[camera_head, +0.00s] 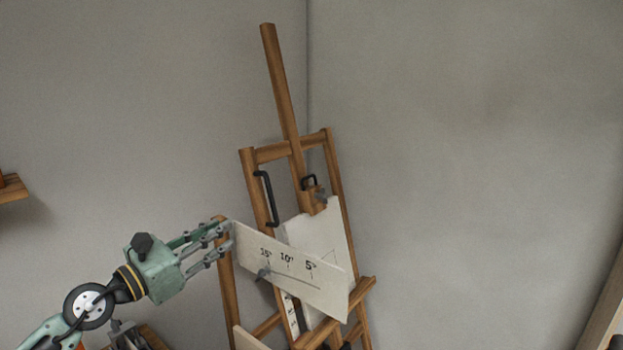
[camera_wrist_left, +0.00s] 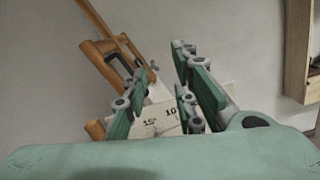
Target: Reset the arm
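My left gripper (camera_head: 222,243) comes in from the lower left in the head view, beside the left edge of a pale board (camera_head: 308,290) marked 15°, 10° and 5°. The board is on a wooden easel (camera_head: 281,90). In the left wrist view my left gripper (camera_wrist_left: 160,95) has its green fingers spread apart with nothing between them. The board (camera_wrist_left: 158,118) shows beyond the fingers, and the easel (camera_wrist_left: 92,52) stands at the upper left. Whether the fingertips touch the board I cannot tell. My right gripper is not in view.
A black handle (camera_head: 266,198) is on the easel's left upright. A white sheet (camera_head: 325,240) is behind the marked board. A wooden shelf end (camera_head: 12,188) juts in at the left. The grey wall (camera_head: 470,180) at the right is bare.

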